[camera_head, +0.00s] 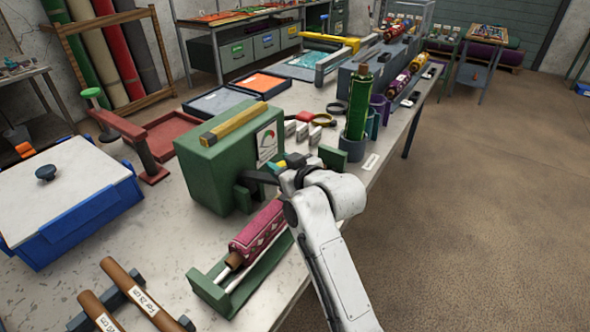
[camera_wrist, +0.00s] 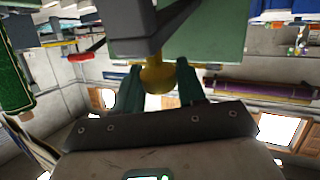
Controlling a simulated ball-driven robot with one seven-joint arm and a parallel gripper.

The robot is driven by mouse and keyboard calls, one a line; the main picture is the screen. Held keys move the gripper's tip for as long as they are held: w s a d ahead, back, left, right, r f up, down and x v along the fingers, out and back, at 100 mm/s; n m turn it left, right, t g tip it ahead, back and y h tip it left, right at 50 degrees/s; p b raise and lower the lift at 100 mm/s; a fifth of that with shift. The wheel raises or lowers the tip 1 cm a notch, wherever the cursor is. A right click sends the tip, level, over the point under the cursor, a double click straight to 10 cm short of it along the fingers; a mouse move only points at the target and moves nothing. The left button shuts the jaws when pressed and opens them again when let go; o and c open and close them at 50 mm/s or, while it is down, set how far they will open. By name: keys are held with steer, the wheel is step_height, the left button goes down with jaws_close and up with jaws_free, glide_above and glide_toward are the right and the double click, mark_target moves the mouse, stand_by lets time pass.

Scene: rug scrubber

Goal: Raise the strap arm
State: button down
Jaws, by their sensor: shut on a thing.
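The green machine box (camera_head: 215,165) stands on the table, with a yellow bar on top and a dial label on its side. A dark bar (camera_head: 258,177), which looks like the strap arm, reaches out from its right side. In the wrist view the dark arm (camera_wrist: 150,38) carries a yellow knob (camera_wrist: 157,75). My gripper (camera_wrist: 157,85) has its two teal fingers on either side of the knob and is shut on it. In the head view my gripper (camera_head: 279,165) is partly hidden by my wrist.
A patterned pink roll (camera_head: 260,232) lies in a green cradle (camera_head: 212,293) in front of the machine. A green roll (camera_head: 358,103) stands upright in a holder behind my wrist. A blue bin with a white lid (camera_head: 62,190) is at left. Open floor lies at right.

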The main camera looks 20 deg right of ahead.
steer(key=w+a+r+g+p, duration=0.1)
steer(key=w+a+r, duration=0.3)
steer(key=w+a, duration=0.3)
steer(key=shift+w+a+n+g+h, duration=0.15)
steer(key=shift+w+n+g+h, duration=0.2)
steer(key=shift+w, duration=1)
steer(key=shift+f, duration=0.1)
steer(key=c, duration=0.9)
jaws_free()
steer(key=shift+a, duration=0.15)
steer(key=shift+o, duration=0.6)
steer(key=shift+r, duration=0.2)
steer(key=v, duration=1)
steer(key=shift+s+d+r+b, duration=0.25)
steer(key=shift+b, duration=0.15)
